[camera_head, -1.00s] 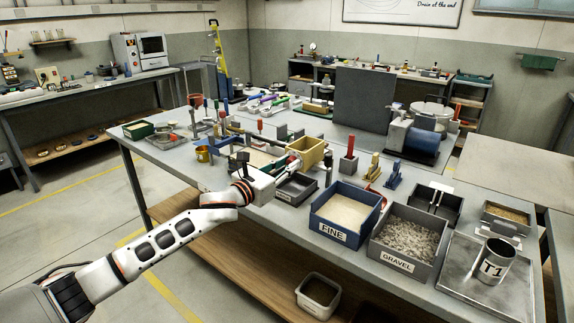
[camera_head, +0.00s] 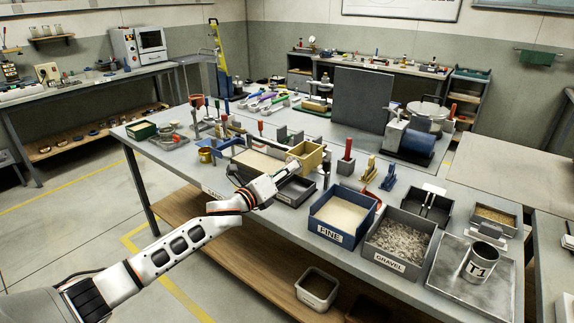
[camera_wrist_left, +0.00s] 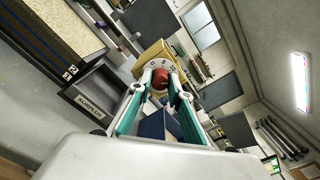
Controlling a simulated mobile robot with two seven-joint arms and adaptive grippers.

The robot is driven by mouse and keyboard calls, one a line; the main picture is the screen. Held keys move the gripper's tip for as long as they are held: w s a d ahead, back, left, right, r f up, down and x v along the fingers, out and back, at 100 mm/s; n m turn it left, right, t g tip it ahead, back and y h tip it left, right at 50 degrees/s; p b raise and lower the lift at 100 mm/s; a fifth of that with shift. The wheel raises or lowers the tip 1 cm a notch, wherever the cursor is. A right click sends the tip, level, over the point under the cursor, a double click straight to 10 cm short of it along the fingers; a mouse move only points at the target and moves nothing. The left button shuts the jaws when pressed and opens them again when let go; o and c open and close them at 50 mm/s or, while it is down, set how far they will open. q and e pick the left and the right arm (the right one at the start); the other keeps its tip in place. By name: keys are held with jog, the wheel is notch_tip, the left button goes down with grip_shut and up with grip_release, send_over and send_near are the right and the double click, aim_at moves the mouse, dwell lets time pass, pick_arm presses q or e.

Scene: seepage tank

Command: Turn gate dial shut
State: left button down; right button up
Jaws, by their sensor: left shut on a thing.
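The gate dial is a round red knob (camera_wrist_left: 160,78) on a pale disc with dark marks, on the face of a yellow box (camera_wrist_left: 148,54). My left gripper (camera_head: 287,172) reaches the box from the front. In the left wrist view its two green-sided fingers (camera_wrist_left: 160,82) close on the red knob from both sides. How far the dial is turned cannot be told. My right gripper is not in view.
A dark SURPLUS bin (camera_wrist_left: 82,96) sits close beside the gripper. In the head view a blue FINE bin (camera_head: 325,232), a GRAVEL bin (camera_head: 393,262) and a T1 can (camera_head: 480,264) stand to the right. Tools and small pieces crowd the bench behind.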

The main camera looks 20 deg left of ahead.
pick_arm(q)
jog(key=shift+n+p, duration=1.75)
jog(key=shift+n, duration=9.65)
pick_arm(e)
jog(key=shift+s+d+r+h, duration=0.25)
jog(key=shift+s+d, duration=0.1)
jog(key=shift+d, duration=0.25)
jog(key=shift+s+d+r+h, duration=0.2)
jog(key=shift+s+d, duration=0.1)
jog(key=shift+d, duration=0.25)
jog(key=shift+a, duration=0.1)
pick_arm(q)
jog(key=c, duration=1.9)
grip_release()
